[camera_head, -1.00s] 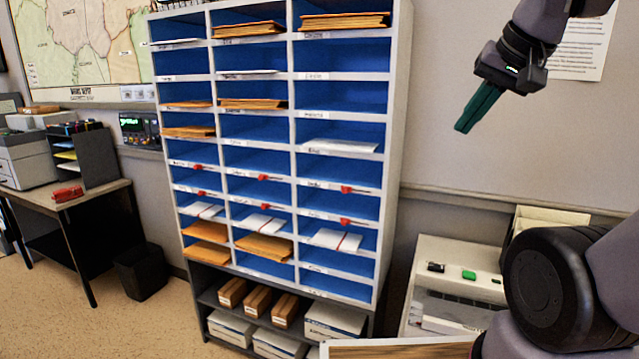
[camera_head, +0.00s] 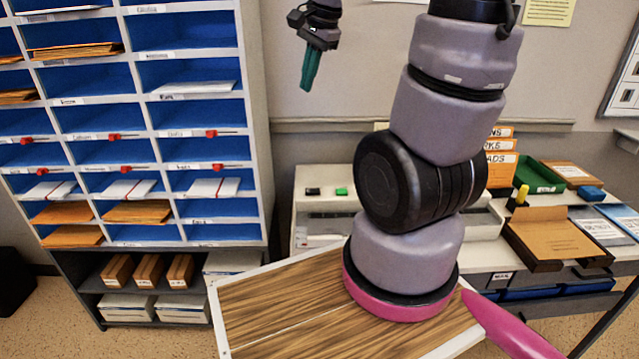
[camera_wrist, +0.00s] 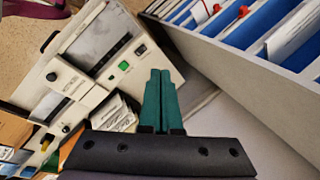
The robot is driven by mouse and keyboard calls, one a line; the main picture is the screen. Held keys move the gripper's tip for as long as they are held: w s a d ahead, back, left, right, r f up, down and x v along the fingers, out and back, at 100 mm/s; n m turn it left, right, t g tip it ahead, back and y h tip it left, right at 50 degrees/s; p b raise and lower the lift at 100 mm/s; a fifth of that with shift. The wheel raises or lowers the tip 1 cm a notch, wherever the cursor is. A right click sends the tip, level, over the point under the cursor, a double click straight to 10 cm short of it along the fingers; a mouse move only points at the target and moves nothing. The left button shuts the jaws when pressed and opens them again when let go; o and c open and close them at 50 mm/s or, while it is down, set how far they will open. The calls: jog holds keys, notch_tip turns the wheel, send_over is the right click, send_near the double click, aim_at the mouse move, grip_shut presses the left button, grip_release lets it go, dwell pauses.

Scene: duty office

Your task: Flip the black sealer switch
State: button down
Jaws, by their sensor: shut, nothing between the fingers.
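A white machine (camera_head: 305,235) stands on the floor-side bench right of the pigeonhole shelf. On its top left are a small black switch (camera_head: 312,191) and, right of it, a green button (camera_head: 341,191). In the wrist view the black switch (camera_wrist: 140,49) and green button (camera_wrist: 124,66) lie beyond my fingertips. My gripper (camera_head: 307,86) has green fingers pointing down, high above the machine and in front of the wall. In the wrist view its fingers (camera_wrist: 154,76) are together and empty, apart from the switch. I cannot tell which way the switch is set.
The tall pigeonhole shelf (camera_head: 253,120) with blue compartments stands close left of the machine. A green tray (camera_head: 540,177) and an open brown folder (camera_head: 555,238) lie farther right. Air above the black switch looks clear.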

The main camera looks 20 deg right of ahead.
jog(key=w+d+f+m+g, duration=0.2)
jog(key=w+d+f+m, duration=0.15)
jog(key=f, duration=0.45)
jog(key=m+g+h, duration=0.1)
jog(key=m+g, duration=0.1)
jog(key=m, duration=0.4)
send_over(320, 191)
notch_tip(320, 191, down, 10)
jog(key=f, duration=0.1)
jog(key=shift+s+r, duration=0.1)
jog(key=shift+r, duration=0.15)
notch_tip(320, 191, down, 14)
jog(key=shift+f, duration=0.2)
jog(key=shift+a, duration=0.1)
